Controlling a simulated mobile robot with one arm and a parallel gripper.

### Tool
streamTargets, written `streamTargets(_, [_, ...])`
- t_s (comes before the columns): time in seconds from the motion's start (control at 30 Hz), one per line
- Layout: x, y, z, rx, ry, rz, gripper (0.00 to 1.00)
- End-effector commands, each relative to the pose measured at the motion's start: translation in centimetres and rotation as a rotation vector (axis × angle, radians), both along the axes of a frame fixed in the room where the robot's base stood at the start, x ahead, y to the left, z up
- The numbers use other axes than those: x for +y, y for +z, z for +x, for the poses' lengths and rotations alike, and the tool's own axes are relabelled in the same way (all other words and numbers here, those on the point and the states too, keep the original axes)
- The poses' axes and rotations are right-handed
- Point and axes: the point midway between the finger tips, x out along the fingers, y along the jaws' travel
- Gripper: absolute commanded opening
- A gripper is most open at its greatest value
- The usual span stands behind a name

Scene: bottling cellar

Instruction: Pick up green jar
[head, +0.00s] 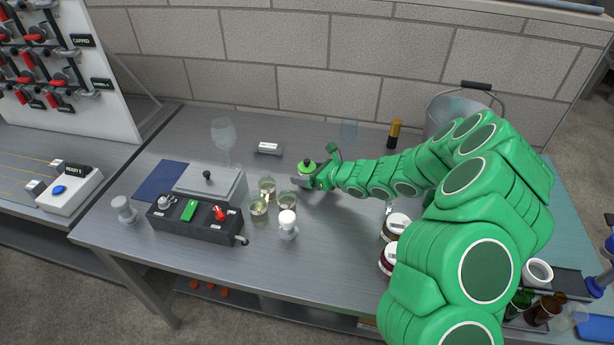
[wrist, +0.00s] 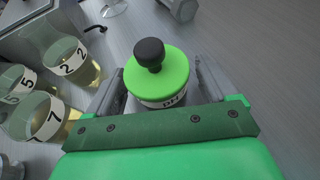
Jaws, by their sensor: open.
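The green jar (wrist: 158,72) has a bright green lid with a black knob and a pale label with dark lettering. In the wrist view it stands between the two open fingers of my gripper (wrist: 155,95). In the head view the jar (head: 307,166) is on the grey table at the tip of my arm, and my gripper (head: 304,180) is around it. Small gaps seem to show beside the lid; I cannot tell whether the fingers touch the jar's body, which is mostly hidden.
A dark box (head: 194,220) and a wine glass (head: 224,136) are further left. Red-brown jars (head: 395,228) stand under my arm. The table behind the jar is mostly clear.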

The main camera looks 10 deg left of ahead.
Motion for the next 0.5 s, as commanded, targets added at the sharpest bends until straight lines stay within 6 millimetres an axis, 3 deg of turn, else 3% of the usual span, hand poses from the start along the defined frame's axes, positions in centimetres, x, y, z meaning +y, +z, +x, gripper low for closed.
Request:
streamTargets(0.07, [-0.01,0.02,0.01,0.000,0.000,0.000,0.82])
streamTargets(0.43, [-0.02,0.05,0.02,0.000,0.000,0.001,0.26])
streamTargets(0.5, [-0.02,0.06,0.02,0.000,0.000,0.001,0.24])
